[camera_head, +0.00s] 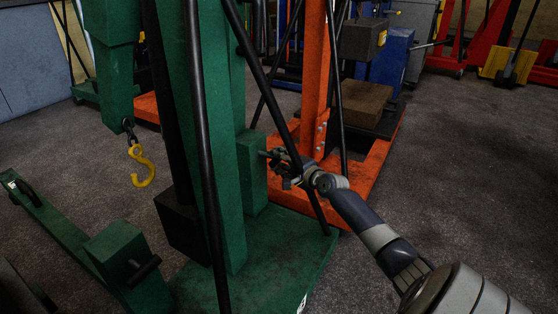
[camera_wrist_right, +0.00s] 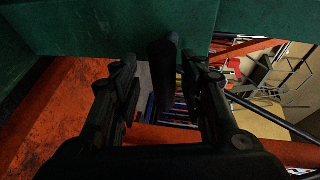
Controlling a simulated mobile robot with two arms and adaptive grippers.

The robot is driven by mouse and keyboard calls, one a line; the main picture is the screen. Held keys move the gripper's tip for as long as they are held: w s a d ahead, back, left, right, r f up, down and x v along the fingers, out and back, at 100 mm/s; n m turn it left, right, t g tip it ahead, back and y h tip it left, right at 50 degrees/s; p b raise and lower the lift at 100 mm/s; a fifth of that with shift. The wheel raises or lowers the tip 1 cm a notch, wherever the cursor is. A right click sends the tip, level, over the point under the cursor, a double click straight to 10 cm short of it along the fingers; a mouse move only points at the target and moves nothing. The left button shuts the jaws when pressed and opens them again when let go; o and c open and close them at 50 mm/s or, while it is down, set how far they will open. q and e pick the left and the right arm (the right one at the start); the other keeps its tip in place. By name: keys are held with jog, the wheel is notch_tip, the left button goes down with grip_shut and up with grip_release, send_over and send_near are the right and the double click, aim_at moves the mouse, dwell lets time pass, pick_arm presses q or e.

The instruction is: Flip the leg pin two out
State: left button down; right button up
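A green hoist frame with a tall post (camera_head: 222,130) stands on the left and middle. A green block (camera_head: 252,170) is on the post's right side. A dark pin (camera_head: 264,153) sticks out of this block. In the right wrist view, the dark round pin (camera_wrist_right: 164,85) points from the green block (camera_wrist_right: 110,25) toward me. My right gripper (camera_head: 284,166) is beside the block. In the wrist view its fingers (camera_wrist_right: 160,82) are open, one on each side of the pin, with gaps visible. My left gripper is not in view.
A black diagonal bar (camera_head: 277,100) passes close to my right gripper. An orange frame (camera_head: 315,80) stands just behind. A green leg (camera_head: 60,225) with another black pin (camera_head: 143,270) lies left. A yellow hook (camera_head: 140,165) hangs there. Right floor is clear.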

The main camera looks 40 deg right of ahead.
jog(key=v, duration=1.2)
jog(key=shift+d+f, duration=0.1)
dwell(0.5)
